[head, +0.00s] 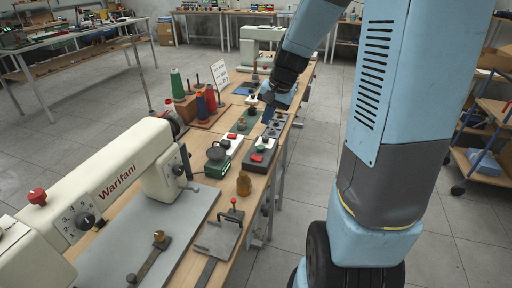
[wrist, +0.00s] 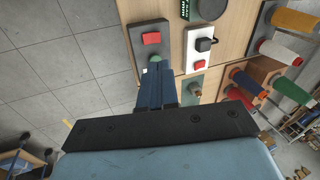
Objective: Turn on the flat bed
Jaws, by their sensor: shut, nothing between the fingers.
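A cream sewing-type machine marked Warifani (head: 118,172) stands at the near left of the long bench, with a flat grey bed plate (head: 150,232). On the bench past it is a dark grey switch box (head: 252,168) with a red button (wrist: 151,38) and a green button (wrist: 155,58). Beside it is a white switch box (head: 233,141) with a red button (wrist: 199,64) and a black one (wrist: 205,44). My gripper (head: 268,118) is shut and empty. In the wrist view its fingertips (wrist: 160,72) appear right by the green button; touching or apart I cannot tell.
Thread spools (head: 205,101) on a wooden rack and a dark round object (head: 217,154) stand on the bench nearby. Another cream machine (head: 262,42) stands farther back. Open tiled floor lies right of the bench.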

